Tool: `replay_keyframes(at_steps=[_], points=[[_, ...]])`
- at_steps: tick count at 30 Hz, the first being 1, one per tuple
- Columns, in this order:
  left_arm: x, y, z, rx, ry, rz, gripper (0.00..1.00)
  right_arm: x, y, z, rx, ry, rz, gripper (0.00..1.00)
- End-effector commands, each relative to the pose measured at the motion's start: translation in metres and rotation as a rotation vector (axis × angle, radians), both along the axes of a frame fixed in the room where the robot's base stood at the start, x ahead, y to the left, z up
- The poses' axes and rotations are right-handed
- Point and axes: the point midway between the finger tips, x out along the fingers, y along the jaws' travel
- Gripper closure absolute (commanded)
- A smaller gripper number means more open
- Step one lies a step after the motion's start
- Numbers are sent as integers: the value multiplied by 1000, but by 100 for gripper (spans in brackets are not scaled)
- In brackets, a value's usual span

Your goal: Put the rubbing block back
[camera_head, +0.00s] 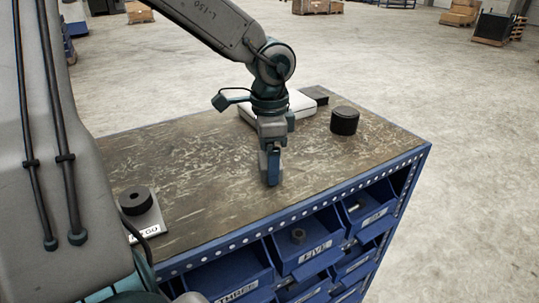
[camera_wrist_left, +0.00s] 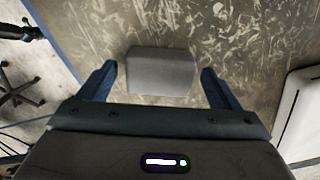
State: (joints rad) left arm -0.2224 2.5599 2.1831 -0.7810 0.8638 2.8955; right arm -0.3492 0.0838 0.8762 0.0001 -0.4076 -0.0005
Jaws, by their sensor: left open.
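A grey block with rounded edges, which looks like the rubbing block (camera_wrist_left: 160,72), lies on the worn tabletop in the left wrist view. It sits between and just beyond the spread fingers of my left gripper (camera_wrist_left: 159,88), with a gap on each side. In the head view my left gripper (camera_head: 270,168) points down over the middle of the table (camera_head: 200,180). The block cannot be made out there; the gripper seems to hide it. My right gripper is not in view.
A white flat case (camera_head: 298,104) and a dark box (camera_head: 315,95) lie behind the gripper. A black cylinder (camera_head: 344,121) stands to the right. A black round piece (camera_head: 135,200) sits on a grey plate at left. Blue labelled bins (camera_head: 305,245) line the front.

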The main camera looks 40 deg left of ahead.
Motion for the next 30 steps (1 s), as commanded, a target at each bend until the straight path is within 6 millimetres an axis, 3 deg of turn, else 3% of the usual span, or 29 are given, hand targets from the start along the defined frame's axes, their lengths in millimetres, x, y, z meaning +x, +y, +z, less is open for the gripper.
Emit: replay_keyframes(at_steps=[8,21,30], points=[[0,0,31,0,0,0,15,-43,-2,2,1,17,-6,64],[0,0,97,0,0,0,15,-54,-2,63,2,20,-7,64],[0,0,119,0,0,0,15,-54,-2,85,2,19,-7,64]])
